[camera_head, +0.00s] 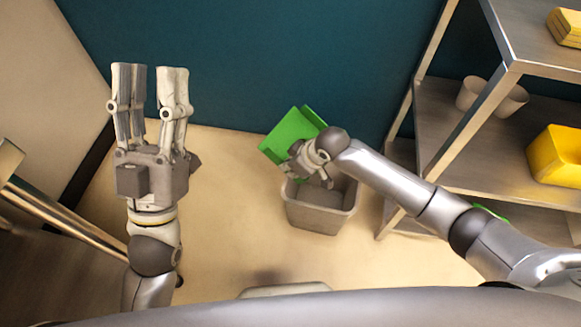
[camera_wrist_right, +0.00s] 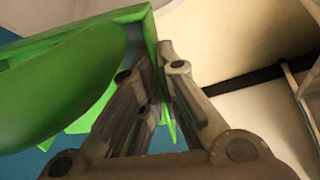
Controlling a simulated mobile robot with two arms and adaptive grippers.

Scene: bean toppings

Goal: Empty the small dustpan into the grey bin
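The green dustpan (camera_head: 291,131) is at the upper left of the grey bin in the head view, and it appears tilted. It fills the left of the right wrist view (camera_wrist_right: 60,90). My right gripper (camera_wrist_right: 155,75) is shut on a green edge of the dustpan; in the head view the wrist (camera_head: 311,158) hides most of the grip. The grey bin (camera_head: 318,217) stands on the floor, below the right wrist, its far side partly covered. What lies inside the dustpan cannot be seen. My left gripper (camera_head: 150,90) is raised, open and empty at the left.
A metal shelf unit (camera_head: 465,130) stands at the right, holding pale cups (camera_head: 471,93) and a yellow container (camera_head: 556,155). A teal wall (camera_head: 250,60) is behind the bin. The beige floor (camera_head: 235,210) left of the bin is clear.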

